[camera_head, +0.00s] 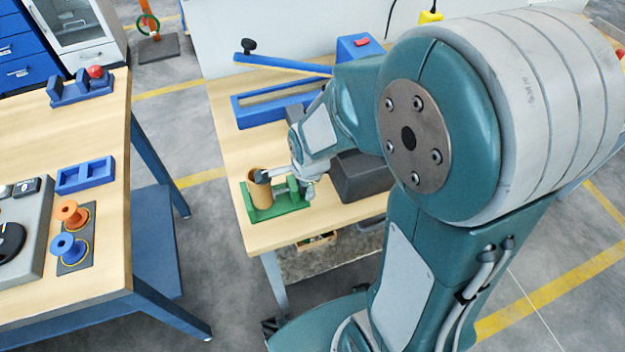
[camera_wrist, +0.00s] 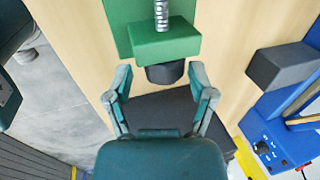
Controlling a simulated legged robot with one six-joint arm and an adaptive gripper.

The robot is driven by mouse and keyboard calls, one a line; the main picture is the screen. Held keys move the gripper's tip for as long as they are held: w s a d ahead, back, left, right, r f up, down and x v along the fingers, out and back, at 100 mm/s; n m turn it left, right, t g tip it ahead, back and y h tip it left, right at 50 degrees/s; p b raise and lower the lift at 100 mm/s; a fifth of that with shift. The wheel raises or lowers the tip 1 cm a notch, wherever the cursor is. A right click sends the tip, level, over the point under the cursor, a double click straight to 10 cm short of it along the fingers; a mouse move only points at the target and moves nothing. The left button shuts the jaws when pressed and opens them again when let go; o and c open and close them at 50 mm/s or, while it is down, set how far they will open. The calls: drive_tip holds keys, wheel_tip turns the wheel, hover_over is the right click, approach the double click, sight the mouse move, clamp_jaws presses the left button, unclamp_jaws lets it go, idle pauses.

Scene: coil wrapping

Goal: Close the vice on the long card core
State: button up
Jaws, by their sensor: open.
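The long card core (camera_head: 259,198) is a brown tube standing upright in the green vice (camera_head: 264,212) at the near left corner of the middle bench. The core is out of the wrist view. In the wrist view the vice's green end block (camera_wrist: 165,42), its threaded screw and a dark round knob (camera_wrist: 165,73) show. My gripper (camera_wrist: 161,78) is open, with its two fingers on either side of the knob and gaps between. In the head view my gripper is beside the vice on its right, and its fingertips are hard to make out.
A dark grey box (camera_head: 362,180) stands right of the vice. A blue machine (camera_head: 268,105) with a black-knobbed lever lies behind. The left bench (camera_head: 110,215) holds orange and blue spools (camera_head: 69,247) and blue holders. Floor separates the benches.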

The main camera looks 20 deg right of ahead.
drive_tip(key=shift+s+t, duration=0.15)
drive_tip(key=shift+t, duration=0.65)
drive_tip(key=shift+s+a+r, duration=0.1)
drive_tip(key=shift+s, duration=0.05)
drive_tip(key=v, duration=0.7)
idle(0.5)
